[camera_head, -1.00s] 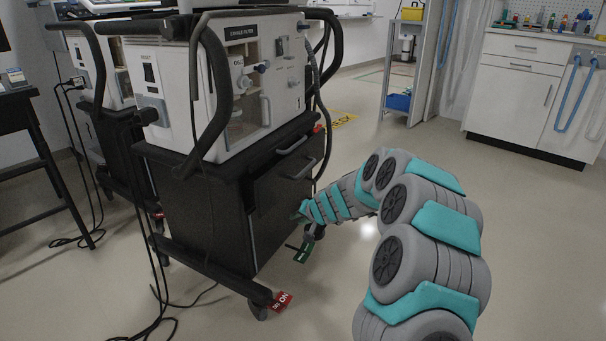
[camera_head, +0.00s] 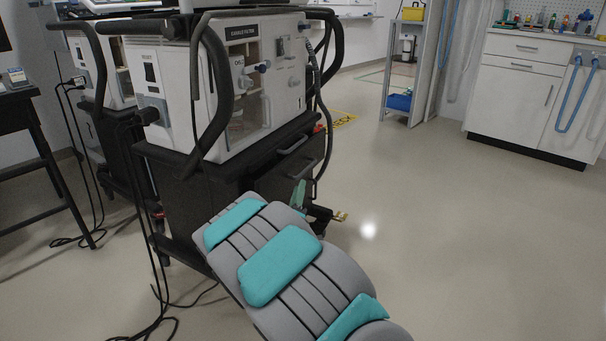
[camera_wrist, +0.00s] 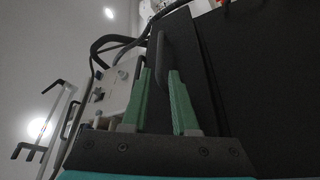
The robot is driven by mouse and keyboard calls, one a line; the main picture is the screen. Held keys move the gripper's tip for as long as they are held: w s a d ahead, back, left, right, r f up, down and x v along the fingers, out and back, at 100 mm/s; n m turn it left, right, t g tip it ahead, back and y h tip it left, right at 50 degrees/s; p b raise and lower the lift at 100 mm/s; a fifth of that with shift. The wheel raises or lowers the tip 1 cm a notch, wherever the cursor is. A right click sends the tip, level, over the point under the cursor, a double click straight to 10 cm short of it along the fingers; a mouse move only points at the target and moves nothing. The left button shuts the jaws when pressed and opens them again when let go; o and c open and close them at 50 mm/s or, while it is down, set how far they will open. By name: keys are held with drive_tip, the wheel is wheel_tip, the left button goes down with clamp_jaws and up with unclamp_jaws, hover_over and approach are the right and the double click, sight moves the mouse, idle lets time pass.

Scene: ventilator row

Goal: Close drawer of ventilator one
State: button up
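The nearest ventilator (camera_head: 228,90), white with a black frame, stands on a dark cart with drawer handles (camera_head: 295,146) on its right-facing front. I take it as ventilator one. How far its drawer stands out is unclear in the head view. My gripper (camera_head: 299,190) is low beside this front, mostly hidden by my arm. In the wrist view, my gripper (camera_wrist: 160,74) has its two green fingers apart with nothing between them. A dark handle (camera_wrist: 163,55) shows just beyond the gap, against dark panels (camera_wrist: 188,65) with a seam. Contact with it cannot be told.
A second ventilator (camera_head: 85,65) stands behind at the left, beside a black table (camera_head: 20,105). Cables hang and lie on the floor at the left. White cabinets (camera_head: 515,95) and an open shelf unit (camera_head: 405,60) stand at the back right. The floor (camera_head: 470,240) at right is clear.

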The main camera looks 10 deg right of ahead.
sight(303, 171)
drive_tip(key=shift+x, duration=3.9)
clamp_jaws()
drive_tip(key=shift+a, duration=0.1)
